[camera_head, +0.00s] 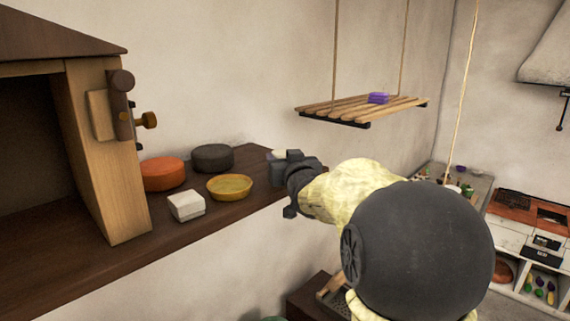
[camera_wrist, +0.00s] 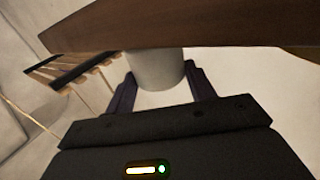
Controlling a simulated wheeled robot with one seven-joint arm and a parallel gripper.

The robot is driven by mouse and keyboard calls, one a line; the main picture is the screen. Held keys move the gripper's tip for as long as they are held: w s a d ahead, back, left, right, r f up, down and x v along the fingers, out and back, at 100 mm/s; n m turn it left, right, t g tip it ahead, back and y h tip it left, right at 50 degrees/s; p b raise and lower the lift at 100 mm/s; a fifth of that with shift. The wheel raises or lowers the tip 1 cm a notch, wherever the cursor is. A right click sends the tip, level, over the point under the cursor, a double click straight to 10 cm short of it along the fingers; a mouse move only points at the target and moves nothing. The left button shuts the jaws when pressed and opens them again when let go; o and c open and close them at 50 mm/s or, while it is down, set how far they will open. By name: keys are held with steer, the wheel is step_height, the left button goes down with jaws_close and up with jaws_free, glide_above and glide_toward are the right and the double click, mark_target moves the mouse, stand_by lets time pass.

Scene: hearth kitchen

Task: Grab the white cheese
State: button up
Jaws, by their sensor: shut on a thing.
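The white cheese (camera_wrist: 155,68) is a pale, round, smooth-sided piece between the two dark fingers of my gripper (camera_wrist: 160,84) in the wrist view. My gripper is shut on it. In the head view my gripper (camera_head: 281,169) is at the right end of the dark wooden shelf (camera_head: 215,225), and only a small pale part of the cheese (camera_head: 277,154) shows above the fingers. The rest is hidden by the gripper. In the wrist view the shelf edge (camera_wrist: 190,32) crosses just beyond the cheese; I cannot tell whether they touch.
On the shelf are a white box-like block (camera_head: 186,206), a yellow bowl (camera_head: 230,187), an orange round thing (camera_head: 162,174) and a dark round one (camera_head: 212,158). A wooden cabinet (camera_head: 115,165) stands left. A slatted hanging rack (camera_head: 340,112) holds a purple thing (camera_head: 378,98).

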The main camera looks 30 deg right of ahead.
step_height(320, 180, up, 9)
steer(key=shift+r+p, duration=0.2)
steer(key=shift+p, duration=0.15)
